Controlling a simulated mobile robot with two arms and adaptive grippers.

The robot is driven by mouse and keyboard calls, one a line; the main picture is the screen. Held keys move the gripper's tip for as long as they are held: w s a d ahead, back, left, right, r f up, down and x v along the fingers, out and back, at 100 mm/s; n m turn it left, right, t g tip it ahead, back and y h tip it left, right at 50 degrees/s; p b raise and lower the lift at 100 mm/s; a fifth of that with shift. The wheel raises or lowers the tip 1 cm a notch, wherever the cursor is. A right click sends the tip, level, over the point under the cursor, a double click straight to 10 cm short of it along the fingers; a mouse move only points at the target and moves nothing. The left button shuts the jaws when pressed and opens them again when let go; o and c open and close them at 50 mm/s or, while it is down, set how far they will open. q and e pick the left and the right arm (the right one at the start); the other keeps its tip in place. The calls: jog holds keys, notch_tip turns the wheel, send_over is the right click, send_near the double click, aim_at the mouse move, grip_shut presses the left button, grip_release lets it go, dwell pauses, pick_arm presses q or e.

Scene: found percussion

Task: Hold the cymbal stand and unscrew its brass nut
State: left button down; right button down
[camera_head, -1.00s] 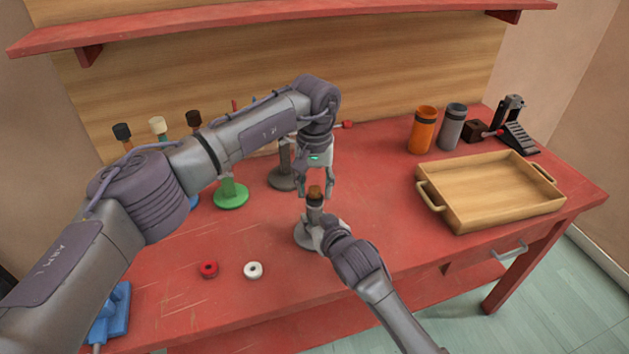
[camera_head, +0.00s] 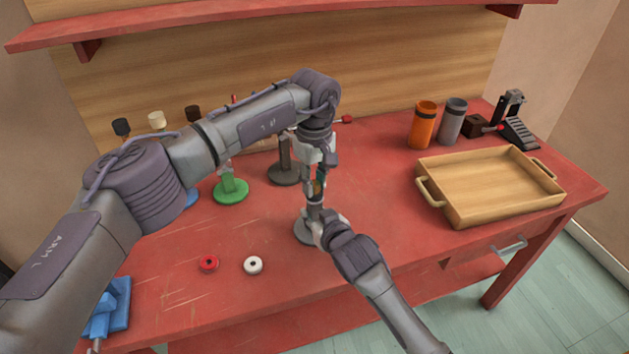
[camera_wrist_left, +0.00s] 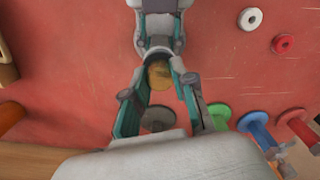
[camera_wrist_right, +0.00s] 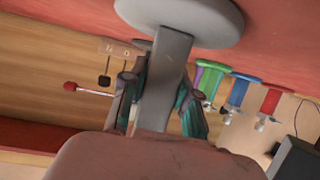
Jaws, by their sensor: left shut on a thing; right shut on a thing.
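The grey cymbal stand (camera_head: 301,228) stands upright on its round base near the middle of the table. Its post (camera_wrist_right: 171,60) fills the middle of the right wrist view. My right gripper (camera_head: 318,218) is shut on the post from the front; in its own view the fingers (camera_wrist_right: 158,95) lie on both sides of the post. The brass nut (camera_wrist_left: 159,76) tops the stand, seen from above in the left wrist view. My left gripper (camera_head: 317,186) points down and is shut on the nut, with a finger on each side. The fingers partly hide the nut in the head view.
A green stand (camera_head: 231,190) and a dark grey stand (camera_head: 285,172) are behind and left. A red ring (camera_head: 209,264) and a white ring (camera_head: 253,265) lie front left. A wooden tray (camera_head: 455,213), an orange cup (camera_head: 423,127) and a pedal (camera_head: 518,128) are right.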

pick_arm(q)
jog(key=n, duration=2)
jog(key=shift+n, duration=0.4)
jog(key=n, duration=0.9)
jog(key=shift+r, duration=0.1)
jog(key=n, duration=0.4)
jog(key=shift+n, duration=0.3)
jog(key=n, duration=1.1)
